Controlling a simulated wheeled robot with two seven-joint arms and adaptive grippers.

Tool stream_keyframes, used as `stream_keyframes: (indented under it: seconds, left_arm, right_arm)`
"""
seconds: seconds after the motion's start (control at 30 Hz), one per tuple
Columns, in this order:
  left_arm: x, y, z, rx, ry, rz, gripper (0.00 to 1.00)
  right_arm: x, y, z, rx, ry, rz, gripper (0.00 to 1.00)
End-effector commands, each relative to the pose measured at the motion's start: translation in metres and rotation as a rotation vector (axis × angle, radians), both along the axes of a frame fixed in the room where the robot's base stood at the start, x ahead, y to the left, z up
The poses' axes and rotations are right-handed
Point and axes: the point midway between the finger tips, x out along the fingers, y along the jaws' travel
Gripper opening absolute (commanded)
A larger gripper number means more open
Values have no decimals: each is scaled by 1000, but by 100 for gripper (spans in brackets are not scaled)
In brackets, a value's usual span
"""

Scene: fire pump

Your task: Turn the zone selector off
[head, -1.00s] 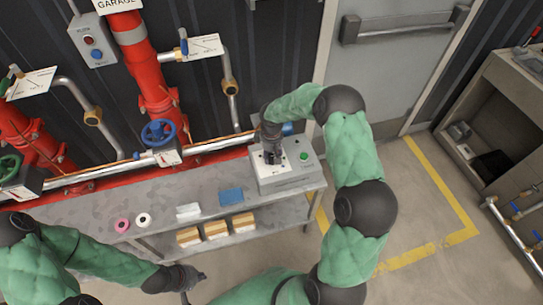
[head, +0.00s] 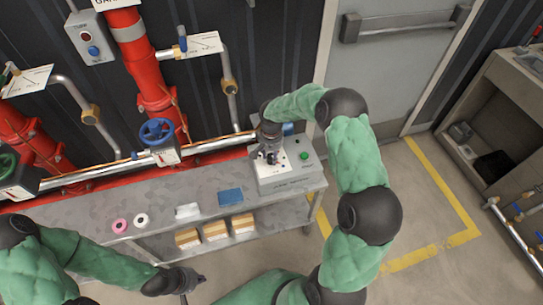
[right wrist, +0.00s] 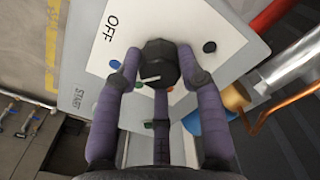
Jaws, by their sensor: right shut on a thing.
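The zone selector is a black knob (right wrist: 160,64) with a white pointer line, on a white plate of a grey control box (head: 288,175). The word OFF is printed on the plate to the upper left of the knob in the right wrist view. The pointer line lies roughly crosswise in that view and does not clearly point at OFF. My right gripper (right wrist: 160,72) has its fingers around the knob, shut on it. It also shows over the box in the head view (head: 268,156). My left gripper (head: 192,279) is low in the head view, away from the box; its fingers are unclear.
The box stands at the right end of a grey bench (head: 190,185). It has a green button (head: 304,155). Tape rolls, a blue block (head: 230,197) and boxes lie left of it. Red pipes (head: 150,80) and a blue valve wheel (head: 157,131) stand behind.

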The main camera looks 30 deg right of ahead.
Motion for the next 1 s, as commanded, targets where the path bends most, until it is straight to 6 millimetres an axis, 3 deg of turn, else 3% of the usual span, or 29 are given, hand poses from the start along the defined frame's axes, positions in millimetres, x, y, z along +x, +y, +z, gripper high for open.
stream_keyframes:
  seconds: [0.6, 1.0]
  left_arm:
    - [0, 0, -13, 0, 0, 0, 0]
    - [0, 0, -17, 0, 0, 0, 0]
  right_arm:
    - [-1, 1, -2, 0, 3, -574, 7]
    - [-1, 1, -2, 0, 3, -821, 7]
